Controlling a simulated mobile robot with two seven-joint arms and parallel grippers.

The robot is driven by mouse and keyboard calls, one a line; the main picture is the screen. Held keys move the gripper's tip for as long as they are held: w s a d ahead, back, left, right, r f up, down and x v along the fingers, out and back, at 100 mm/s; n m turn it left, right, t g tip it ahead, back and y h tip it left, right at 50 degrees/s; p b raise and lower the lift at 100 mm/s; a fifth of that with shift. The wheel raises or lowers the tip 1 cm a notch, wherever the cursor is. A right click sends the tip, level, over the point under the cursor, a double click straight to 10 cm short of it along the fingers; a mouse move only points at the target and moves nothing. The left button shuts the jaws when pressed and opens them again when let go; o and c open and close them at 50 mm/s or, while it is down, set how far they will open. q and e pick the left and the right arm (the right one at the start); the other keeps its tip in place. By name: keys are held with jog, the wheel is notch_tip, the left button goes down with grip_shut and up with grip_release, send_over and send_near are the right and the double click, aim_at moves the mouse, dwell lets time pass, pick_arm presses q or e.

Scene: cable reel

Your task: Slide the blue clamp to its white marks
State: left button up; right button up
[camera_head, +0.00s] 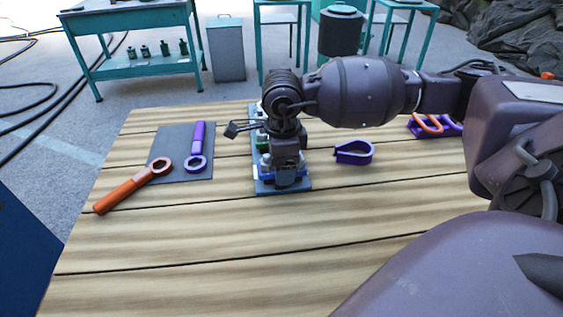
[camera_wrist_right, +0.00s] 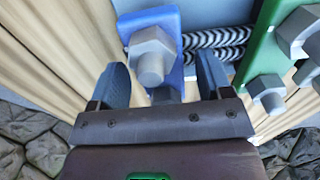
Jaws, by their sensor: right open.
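The blue clamp (camera_head: 297,175) sits at the near end of a blue-grey base plate (camera_head: 282,187) on the wooden table, partly hidden behind my right gripper (camera_head: 287,178). In the right wrist view, the blue clamp (camera_wrist_right: 174,72) carries a grey hex bolt and stands between the two open fingers of the right gripper (camera_wrist_right: 163,72). Gaps seem to show on both sides; contact cannot be told. Braided cable (camera_wrist_right: 215,45) runs between it and a green clamp (camera_wrist_right: 262,60). My left gripper is not in view.
An orange wrench (camera_head: 130,188) and a purple wrench (camera_head: 198,145) lie on or by a dark mat (camera_head: 172,140) at left. A purple rack (camera_head: 447,128) stands further right. The table front is clear.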

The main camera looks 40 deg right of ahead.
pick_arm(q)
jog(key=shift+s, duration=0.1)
pick_arm(e)
jog(key=shift+c, duration=0.3)
jog(key=c, duration=1.2)
jog(key=shift+w+d, duration=0.2)
jog(key=shift+w, duration=0.1)
jog(key=shift+w+d+f+b, duration=0.1)
jog(key=shift+w+d+b, duration=0.2)
jog(key=shift+w, duration=0.25)
jog(key=shift+w+d+f+b, duration=0.1)
jog(key=shift+w+d+b, duration=0.1)
jog(key=shift+w+d, duration=0.25)
jog(key=shift+w+r, duration=0.15)
jog(key=shift+r, duration=0.2)
jog(key=o, duration=1.3)
jog(key=shift+w, duration=0.1)
jog(key=shift+c, duration=0.2)
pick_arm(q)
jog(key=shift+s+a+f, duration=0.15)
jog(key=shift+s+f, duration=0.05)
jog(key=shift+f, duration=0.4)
